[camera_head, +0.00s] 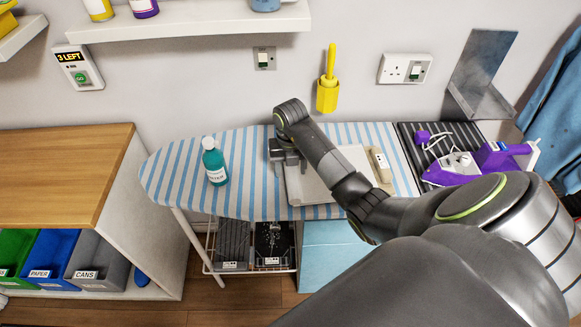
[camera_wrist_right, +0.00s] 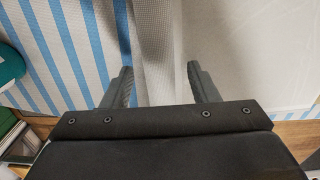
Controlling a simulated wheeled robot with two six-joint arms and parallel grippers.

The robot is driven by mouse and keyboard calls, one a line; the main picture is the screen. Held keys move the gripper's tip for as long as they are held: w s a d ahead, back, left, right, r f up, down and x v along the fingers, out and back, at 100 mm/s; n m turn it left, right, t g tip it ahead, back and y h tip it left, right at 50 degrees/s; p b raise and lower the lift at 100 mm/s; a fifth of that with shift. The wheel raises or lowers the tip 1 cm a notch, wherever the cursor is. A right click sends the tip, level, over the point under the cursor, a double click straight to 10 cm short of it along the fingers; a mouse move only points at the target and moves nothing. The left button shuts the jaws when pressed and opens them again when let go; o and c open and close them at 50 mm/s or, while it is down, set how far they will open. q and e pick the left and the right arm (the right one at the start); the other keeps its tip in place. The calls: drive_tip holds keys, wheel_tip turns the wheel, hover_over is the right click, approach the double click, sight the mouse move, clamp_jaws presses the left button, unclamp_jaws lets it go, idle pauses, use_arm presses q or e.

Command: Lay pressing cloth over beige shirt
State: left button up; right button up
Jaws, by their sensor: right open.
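A pale, flat piece of cloth (camera_head: 308,186) lies on the striped ironing board (camera_head: 185,152), partly hidden behind my right arm. A beige edge (camera_head: 386,174) shows at its right side. I cannot tell for certain which part is the pressing cloth and which is the beige shirt. My right gripper (camera_head: 286,158) is at the cloth's left edge, low over the board. In the right wrist view its fingers (camera_wrist_right: 160,88) are open, with a greyish woven strip of fabric (camera_wrist_right: 156,45) between them and paler fabric (camera_wrist_right: 245,50) to the right. My left gripper is not in view.
A teal bottle (camera_head: 215,163) stands on the board left of my gripper. A purple iron (camera_head: 455,168) rests on the dark ribbed stand (camera_head: 411,133) at the right. A yellow holder (camera_head: 327,96) hangs on the wall behind. A wooden counter (camera_head: 65,165) stands at the left.

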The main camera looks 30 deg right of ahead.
wheel_tip(320, 180, up, 6)
drive_tip(key=shift+w, duration=0.1)
wheel_tip(320, 180, up, 11)
drive_tip(key=p, duration=1.1)
drive_tip(key=shift+r+p, duration=0.2)
drive_tip(key=shift+p, duration=0.1)
